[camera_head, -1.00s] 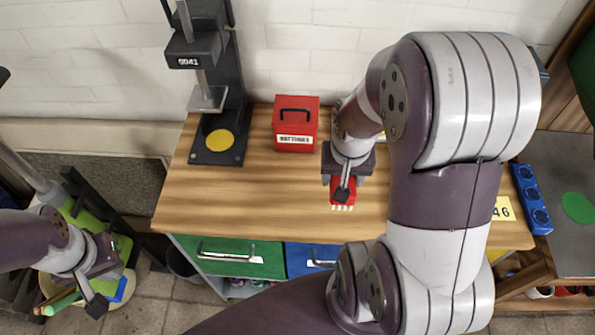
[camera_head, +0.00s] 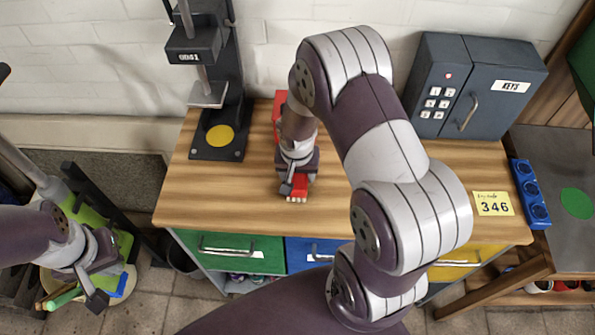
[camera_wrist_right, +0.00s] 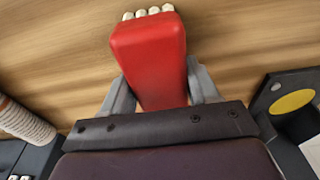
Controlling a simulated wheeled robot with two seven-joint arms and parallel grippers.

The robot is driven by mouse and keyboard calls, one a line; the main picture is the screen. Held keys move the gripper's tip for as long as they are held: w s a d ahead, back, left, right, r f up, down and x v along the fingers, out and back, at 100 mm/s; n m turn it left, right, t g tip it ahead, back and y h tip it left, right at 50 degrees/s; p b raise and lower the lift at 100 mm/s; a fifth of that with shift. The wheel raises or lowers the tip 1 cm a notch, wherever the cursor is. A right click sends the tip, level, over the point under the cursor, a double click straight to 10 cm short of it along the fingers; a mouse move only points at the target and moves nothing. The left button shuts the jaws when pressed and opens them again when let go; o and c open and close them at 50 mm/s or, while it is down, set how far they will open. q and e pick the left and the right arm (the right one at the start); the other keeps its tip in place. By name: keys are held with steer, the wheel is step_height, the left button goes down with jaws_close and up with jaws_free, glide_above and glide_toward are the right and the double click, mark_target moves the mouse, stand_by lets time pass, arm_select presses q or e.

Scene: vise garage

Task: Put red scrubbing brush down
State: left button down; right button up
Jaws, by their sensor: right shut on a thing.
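The red scrubbing brush (camera_head: 298,187) has a red block body and pale bristle tufts at its end. My right gripper (camera_head: 293,181) is shut on it, over the middle of the wooden workbench (camera_head: 220,200). In the right wrist view the brush (camera_wrist_right: 150,60) sits between the two grey fingers of the gripper (camera_wrist_right: 163,95), its tufts pointing away above the wood. I cannot tell whether the brush touches the bench top. My left gripper (camera_head: 97,283) is at the lower left, off the bench, and its fingers are not clear enough to judge.
A red box (camera_head: 279,110), mostly hidden by my right arm, stands behind the brush. A grey key cabinet (camera_head: 470,90) is at the back right, with a yellow note (camera_head: 493,203) in front. The bench's left front is clear.

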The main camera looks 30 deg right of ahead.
mark_target(297, 178)
steer(key=shift+f, duration=0.15)
steer(key=o, duration=0.9)
steer(key=shift+s, duration=0.1)
steer(key=shift+o, duration=0.2)
steer(key=shift+r, duration=0.45)
step_height(297, 178, up, 11)
steer(key=s+a, duration=0.1)
steer(key=s, duration=0.1)
steer(key=s+a+r+n+y, duration=0.1)
steer(key=s+a+n, duration=0.3)
steer(key=s+n, duration=0.2)
steer(key=shift+s+a+n, duration=0.2)
steer(key=shift+s+n, duration=0.1)
steer(key=shift+s, duration=0.25)
